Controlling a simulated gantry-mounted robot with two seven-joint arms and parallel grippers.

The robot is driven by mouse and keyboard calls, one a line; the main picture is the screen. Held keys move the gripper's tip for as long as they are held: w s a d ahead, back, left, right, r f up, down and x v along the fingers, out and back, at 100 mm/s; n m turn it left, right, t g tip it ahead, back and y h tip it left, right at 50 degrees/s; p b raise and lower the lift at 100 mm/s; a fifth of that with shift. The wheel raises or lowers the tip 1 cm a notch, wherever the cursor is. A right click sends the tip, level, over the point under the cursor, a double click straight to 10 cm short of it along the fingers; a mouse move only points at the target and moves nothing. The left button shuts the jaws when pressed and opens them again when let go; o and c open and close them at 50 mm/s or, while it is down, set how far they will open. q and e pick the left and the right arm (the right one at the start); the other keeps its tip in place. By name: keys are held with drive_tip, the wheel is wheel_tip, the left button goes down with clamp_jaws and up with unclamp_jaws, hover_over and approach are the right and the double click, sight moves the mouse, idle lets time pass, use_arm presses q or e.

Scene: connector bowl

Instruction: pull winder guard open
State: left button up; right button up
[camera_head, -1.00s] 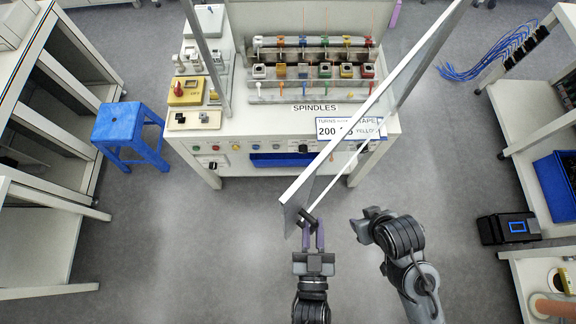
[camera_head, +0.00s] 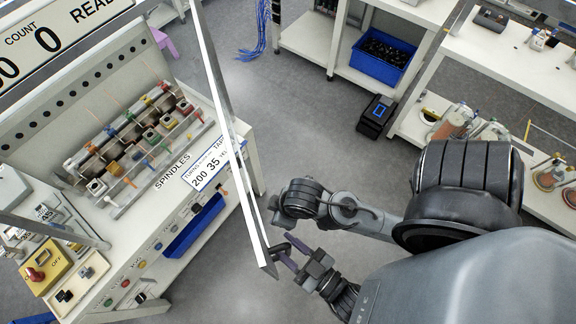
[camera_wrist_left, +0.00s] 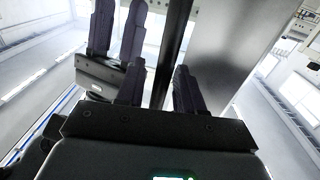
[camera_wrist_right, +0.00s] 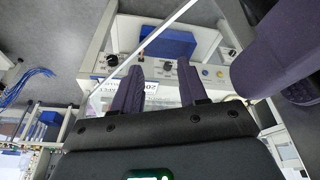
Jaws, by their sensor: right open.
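The winder guard (camera_head: 225,110) is a thin, clear panel with a white edge, standing out at an angle over the front of the winder bench. A dark handle (camera_head: 275,248) sits at its near lower corner. My left gripper (camera_head: 287,250) is at that corner, its purple fingers on either side of the handle. In the left wrist view a dark bar (camera_wrist_left: 172,50) runs between the left fingers (camera_wrist_left: 158,85). My right gripper (camera_wrist_right: 158,85) is open and empty, close beside the left one; the right wrist view shows the bench front beyond it. The right fingertips are hidden in the head view.
The winder bench (camera_head: 120,255) carries a row of colored spindles (camera_head: 135,145) and a yellow control box (camera_head: 45,270). A blue bin (camera_head: 380,55) sits on a shelf at the back, with a black box (camera_head: 376,115) on the floor. Grey floor (camera_head: 290,110) is clear behind the guard.

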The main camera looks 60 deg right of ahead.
use_arm(q)
drive_tip(key=shift+s, duration=0.15)
drive_tip(key=shift+s+a, duration=0.1)
drive_tip(key=shift+s, duration=0.1)
drive_tip(key=b+v, duration=0.1)
drive_tip(key=v, duration=0.9)
drive_tip(key=shift+b, duration=0.35)
